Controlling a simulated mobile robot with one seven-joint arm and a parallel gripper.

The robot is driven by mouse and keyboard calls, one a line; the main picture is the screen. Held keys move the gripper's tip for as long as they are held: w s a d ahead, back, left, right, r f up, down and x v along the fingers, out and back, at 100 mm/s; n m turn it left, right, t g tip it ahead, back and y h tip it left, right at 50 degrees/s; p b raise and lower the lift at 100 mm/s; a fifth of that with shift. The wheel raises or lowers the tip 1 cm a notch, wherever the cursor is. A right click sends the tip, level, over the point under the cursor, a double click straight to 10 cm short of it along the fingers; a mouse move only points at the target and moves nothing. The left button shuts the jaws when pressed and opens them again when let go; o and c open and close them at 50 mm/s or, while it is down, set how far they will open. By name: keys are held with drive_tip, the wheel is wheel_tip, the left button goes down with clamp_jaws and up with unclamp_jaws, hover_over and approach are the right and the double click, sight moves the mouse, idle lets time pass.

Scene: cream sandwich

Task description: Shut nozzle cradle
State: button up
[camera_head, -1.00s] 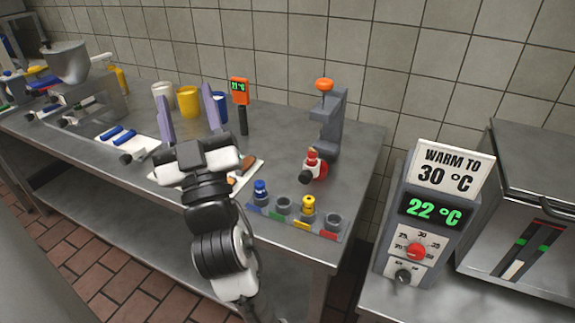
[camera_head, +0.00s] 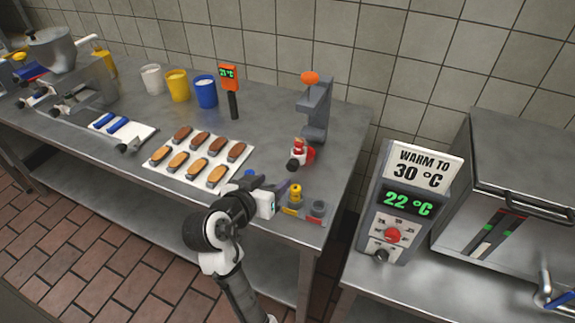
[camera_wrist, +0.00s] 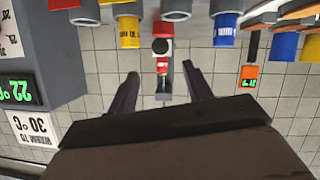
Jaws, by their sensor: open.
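A grey stand (camera_head: 316,112) with an orange knob on top stands at the back right of the steel table; I take it to be the nozzle cradle. A red nozzle (camera_head: 299,148) sits low at its front, with a dark round-ended part beside it. I cannot tell whether the cradle is open or shut. My gripper (camera_head: 280,187) is in front of the stand, apart from it, near the nozzle rack. In the upside-down wrist view my gripper (camera_wrist: 160,72) is open and empty, with the red nozzle (camera_wrist: 162,64) seen between its fingers.
The rack (camera_head: 292,212) holds a yellow nozzle (camera_head: 295,193); a blue nozzle (camera_head: 249,174) is partly hidden by my arm. Left lie a tray (camera_head: 157,180) of éclairs and several tubs. A thermometer (camera_head: 229,78) stands behind. A warming unit (camera_head: 393,207) is at right.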

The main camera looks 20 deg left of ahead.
sight(291, 167)
drive_tip(key=p+x, duration=0.2)
drive_tip(key=x, duration=0.8)
drive_tip(key=shift+w, duration=0.15)
drive_tip(key=shift+w, duration=0.1)
clamp_jaws()
